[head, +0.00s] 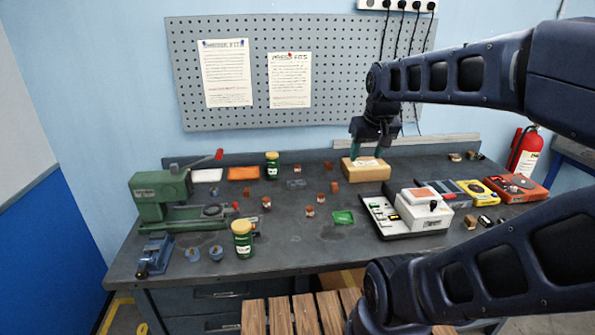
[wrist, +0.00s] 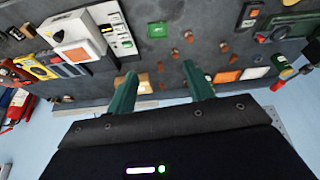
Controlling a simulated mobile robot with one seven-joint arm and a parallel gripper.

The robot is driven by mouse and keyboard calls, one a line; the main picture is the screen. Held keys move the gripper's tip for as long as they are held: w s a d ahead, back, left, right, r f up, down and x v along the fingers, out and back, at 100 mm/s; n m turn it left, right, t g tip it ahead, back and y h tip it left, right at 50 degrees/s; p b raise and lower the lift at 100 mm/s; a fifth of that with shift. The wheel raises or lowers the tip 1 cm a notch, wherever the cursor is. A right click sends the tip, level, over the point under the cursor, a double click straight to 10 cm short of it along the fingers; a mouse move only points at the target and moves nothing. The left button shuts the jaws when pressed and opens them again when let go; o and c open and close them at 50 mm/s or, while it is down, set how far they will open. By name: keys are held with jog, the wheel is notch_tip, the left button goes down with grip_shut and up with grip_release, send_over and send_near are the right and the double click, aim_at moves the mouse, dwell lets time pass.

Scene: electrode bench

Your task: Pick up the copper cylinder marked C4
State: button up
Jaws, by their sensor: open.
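Several small copper cylinders stand apart on the dark bench top. In the head view they include one at the right (head: 334,187), one in front of it (head: 310,211), one at the left (head: 266,203) and one at the back (head: 297,169). Their marks are too small to read, so I cannot tell which is C4. My gripper (head: 368,152) is open and empty, at the back right above a cardboard-coloured box. In the wrist view its two green fingers (wrist: 158,75) are spread, and copper cylinders (wrist: 188,38) show beyond them.
The tan box (head: 366,173) stands below my gripper. A white instrument (head: 420,215) and a green card (head: 343,217) are at the right front. A pegboard (head: 350,60) hangs behind.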

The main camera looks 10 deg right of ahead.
jog(key=w+a+r+n+g, duration=0.1)
jog(key=w+a+r+n, duration=0.15)
jog(key=w, duration=1.15)
jog(key=n+g, duration=0.3)
jog(key=n, duration=0.6)
send_over(297, 165)
notch_tip(297, 165, down, 24)
notch_tip(297, 165, down, 11)
jog(key=shift+s, duration=0.15)
jog(key=shift+c, duration=0.2)
grip_shut()
